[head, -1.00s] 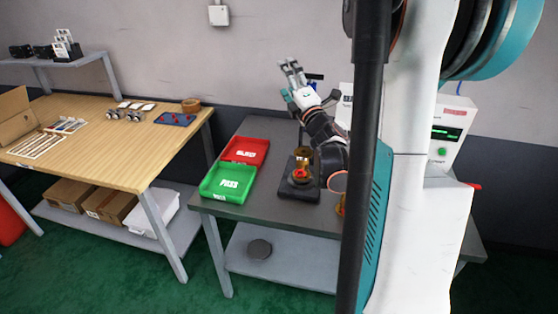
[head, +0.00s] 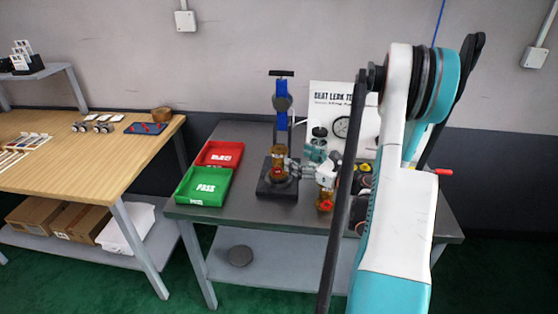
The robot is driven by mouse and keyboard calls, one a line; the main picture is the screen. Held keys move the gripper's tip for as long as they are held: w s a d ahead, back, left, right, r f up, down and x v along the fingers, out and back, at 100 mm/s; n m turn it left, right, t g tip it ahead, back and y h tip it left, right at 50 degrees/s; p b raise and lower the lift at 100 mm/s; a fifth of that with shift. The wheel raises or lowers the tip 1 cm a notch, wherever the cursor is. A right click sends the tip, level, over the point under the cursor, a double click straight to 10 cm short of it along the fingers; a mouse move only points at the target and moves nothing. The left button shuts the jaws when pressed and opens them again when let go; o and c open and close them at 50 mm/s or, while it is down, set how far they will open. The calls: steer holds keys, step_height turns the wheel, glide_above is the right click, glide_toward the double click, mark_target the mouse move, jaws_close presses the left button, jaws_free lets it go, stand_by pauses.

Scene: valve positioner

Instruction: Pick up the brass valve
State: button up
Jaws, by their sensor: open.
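A brass valve (head: 278,155) stands upright on the black fixture base (head: 277,190), under a blue clamp post (head: 282,115). A second brass valve with a red part (head: 325,202) stands on the grey table to the right, partly hidden by my arm. My gripper (head: 287,167) is open and points left, its fingertips at the right side of the valve on the fixture. I cannot tell whether the fingers touch it or reach around it.
A red tray (head: 219,146) and a green tray (head: 184,190) lie on the grey table (head: 238,213) left of the fixture. A white leak tester (head: 338,96) with a gauge stands behind my arm. More brass parts near it are mostly hidden. A wooden table (head: 80,165) stands at the left.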

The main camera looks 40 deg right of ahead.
mark_target(279, 149)
steer(key=w, duration=0.3)
steer(key=shift+w+a, duration=0.2)
steer(key=w+b, duration=0.1)
steer(key=w, duration=0.1)
steer(key=w+a+b, duration=0.1)
steer(key=w, duration=0.2)
steer(key=shift+a, duration=0.1)
steer(key=shift+r, duration=0.1)
jaws_close()
